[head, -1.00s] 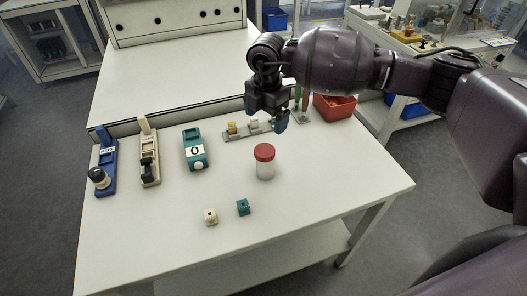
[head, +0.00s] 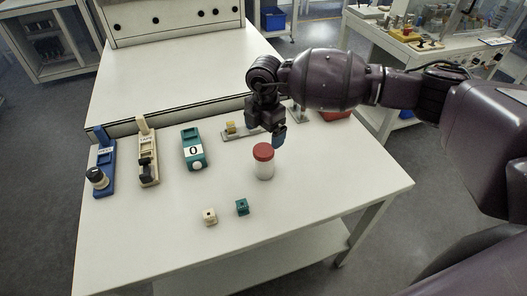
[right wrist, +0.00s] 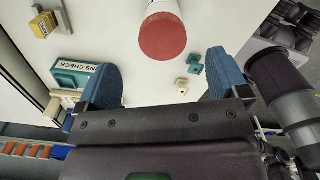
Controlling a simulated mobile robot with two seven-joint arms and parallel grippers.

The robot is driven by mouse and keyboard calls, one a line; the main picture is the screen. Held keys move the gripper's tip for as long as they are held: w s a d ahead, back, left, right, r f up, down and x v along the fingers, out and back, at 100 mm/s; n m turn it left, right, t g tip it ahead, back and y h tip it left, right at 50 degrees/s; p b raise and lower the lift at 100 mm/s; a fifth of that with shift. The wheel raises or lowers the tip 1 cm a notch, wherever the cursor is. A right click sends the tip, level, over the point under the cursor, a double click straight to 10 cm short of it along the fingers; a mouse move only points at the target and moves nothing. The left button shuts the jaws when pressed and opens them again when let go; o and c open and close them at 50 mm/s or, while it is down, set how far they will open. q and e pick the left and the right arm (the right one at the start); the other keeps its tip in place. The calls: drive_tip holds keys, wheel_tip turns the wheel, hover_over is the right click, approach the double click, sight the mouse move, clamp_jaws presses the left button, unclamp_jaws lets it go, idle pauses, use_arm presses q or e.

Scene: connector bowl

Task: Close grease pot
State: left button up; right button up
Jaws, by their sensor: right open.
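The grease pot is a white jar (head: 264,170) with a red lid (head: 263,152) on its top, standing upright on the white table. In the right wrist view the red lid (right wrist: 162,37) shows large, ahead of and between the fingers, with the white jar (right wrist: 160,7) behind it. I cannot tell how tightly the lid sits. My right gripper (head: 278,135) is just behind and above the pot, open, with blue fingertips apart and nothing between them. It also shows in the right wrist view (right wrist: 165,80). My left gripper is not in view.
Blue (head: 102,165), beige (head: 148,155) and teal (head: 193,148) devices stand at the left of the table (head: 175,245). A beige cube (head: 210,217) and a teal cube (head: 242,206) lie in front of the pot. A rack with a yellow block (head: 231,127) and a partly hidden red bin (head: 338,116) are behind.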

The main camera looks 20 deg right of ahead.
sight(264, 150)
drive_tip(key=shift+f, duration=0.3)
drive_tip(key=shift+s+a+f, duration=0.1)
drive_tip(key=shift+f, duration=1.2)
drive_tip(key=shift+s+a+f, duration=0.1)
drive_tip(key=shift+f, duration=1.2)
drive_tip(key=c, duration=1.1)
drive_tip(key=shift+o, duration=0.2)
wheel_tip(264, 150, up, 20)
drive_tip(key=shift+p, duration=0.35)
